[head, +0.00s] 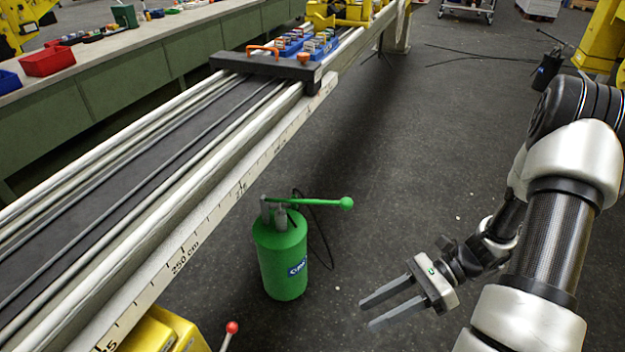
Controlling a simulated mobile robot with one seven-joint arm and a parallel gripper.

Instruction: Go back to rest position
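My gripper (380,312) is at the lower right of the head view, at the end of my arm. Its two grey fingers point left and are spread apart with nothing between them. It hangs over the dark floor, to the right of a green pump canister (281,262). The canister stands upright on the floor and has a green lever with a ball end pointing right. The fingers look apart from the canister.
A long rail bench (185,228) with a centimetre scale runs diagonally at left, carrying a dark carriage (262,68). A yellow part with a red-knobbed lever (229,334) is at the bottom. A workbench with a red bin (47,62) stands behind. Floor (400,160) beyond the gripper is mostly clear.

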